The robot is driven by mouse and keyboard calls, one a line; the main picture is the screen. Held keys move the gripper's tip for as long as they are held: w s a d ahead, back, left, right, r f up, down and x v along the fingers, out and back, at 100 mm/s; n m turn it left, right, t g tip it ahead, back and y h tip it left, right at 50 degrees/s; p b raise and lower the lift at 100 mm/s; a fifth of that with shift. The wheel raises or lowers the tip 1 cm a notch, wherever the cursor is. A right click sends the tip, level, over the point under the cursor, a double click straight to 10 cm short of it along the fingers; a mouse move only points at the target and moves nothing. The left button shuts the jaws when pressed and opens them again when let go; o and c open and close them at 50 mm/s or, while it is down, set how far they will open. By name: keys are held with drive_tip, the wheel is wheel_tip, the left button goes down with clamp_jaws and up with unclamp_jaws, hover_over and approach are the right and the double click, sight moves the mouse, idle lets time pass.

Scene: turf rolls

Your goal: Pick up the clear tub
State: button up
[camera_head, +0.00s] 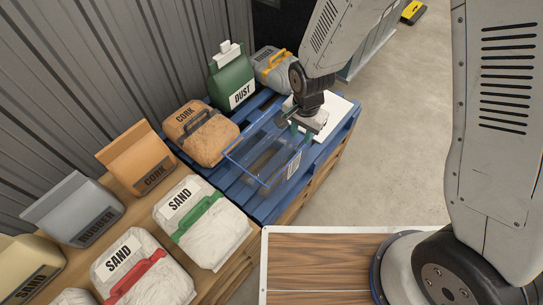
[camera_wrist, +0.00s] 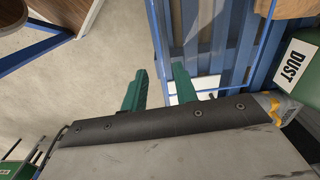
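The clear tub (camera_head: 254,168) stands on the blue pallet. It has see-through walls, a thin blue rim and a white label (camera_head: 294,164) on its near right side. My gripper (camera_head: 302,134) is at the tub's right side, pointing down, with green fingers. In the wrist view my gripper (camera_wrist: 158,88) has its two fingers apart with a clear gap. A blue rim strip (camera_wrist: 157,45) runs into the gap between them. I cannot tell whether either finger touches the tub wall. The tub's far right corner is partly hidden behind my wrist.
The blue pallet (camera_head: 265,207) also bears a green DUST container (camera_head: 232,80), a grey yellow-handled container (camera_head: 272,68), a brown CORK bag (camera_head: 203,137) and a white panel (camera_head: 334,117). SAND bags (camera_head: 203,222) lie at near left. A corrugated wall (camera_head: 90,70) stands behind. Concrete floor (camera_head: 395,150) is clear at right.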

hover_over(293, 156)
drive_tip(key=shift+m, duration=0.4)
wheel_tip(293, 156, down, 5)
drive_tip(key=shift+w+f, duration=0.1)
wheel_tip(293, 156, down, 8)
drive_tip(key=shift+r, duration=0.1)
clamp_jaws()
drive_tip(key=shift+r, duration=0.1)
idle(1.0)
